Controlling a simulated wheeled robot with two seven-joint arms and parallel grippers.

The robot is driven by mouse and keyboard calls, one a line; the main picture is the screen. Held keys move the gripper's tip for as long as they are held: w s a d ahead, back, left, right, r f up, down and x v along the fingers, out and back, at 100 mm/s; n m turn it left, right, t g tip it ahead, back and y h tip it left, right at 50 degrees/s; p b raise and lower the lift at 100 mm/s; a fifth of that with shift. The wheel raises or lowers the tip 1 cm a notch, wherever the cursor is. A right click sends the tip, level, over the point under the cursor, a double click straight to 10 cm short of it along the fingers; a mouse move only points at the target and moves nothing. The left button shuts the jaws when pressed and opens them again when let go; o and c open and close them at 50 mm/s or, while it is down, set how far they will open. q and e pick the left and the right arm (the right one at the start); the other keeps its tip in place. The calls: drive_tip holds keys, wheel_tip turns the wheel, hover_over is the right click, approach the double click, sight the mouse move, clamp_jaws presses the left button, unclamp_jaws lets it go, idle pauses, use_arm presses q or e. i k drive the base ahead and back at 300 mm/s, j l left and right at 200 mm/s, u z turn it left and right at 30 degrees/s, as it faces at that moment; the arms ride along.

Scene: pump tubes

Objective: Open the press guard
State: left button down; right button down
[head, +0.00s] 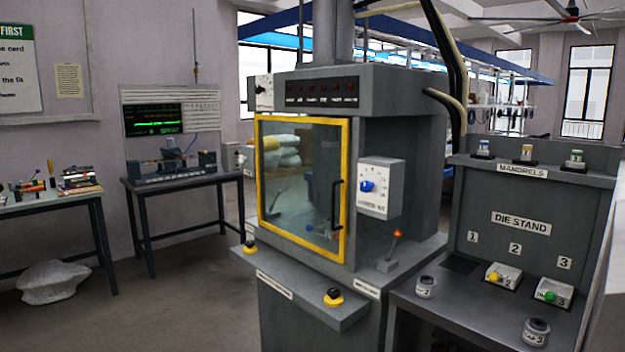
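The press (390,120) is a grey machine in the middle of the head view. Its guard (346,150) is a clear panel in a yellow frame on the front. The guard looks shut, its frame flush with the press opening. A dark vertical handle (336,205) sits on the right side of the panel. Through the panel some pale sacks or their reflection show. Neither of my grippers is in the head view.
A control box (380,188) with a blue knob juts out right of the guard. A ledge (290,284) with two yellow-and-black buttons runs below it. The die stand (520,222) stands close on the right.

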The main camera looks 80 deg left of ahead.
sight(341, 259)
drive_tip(key=u, duration=2.6)
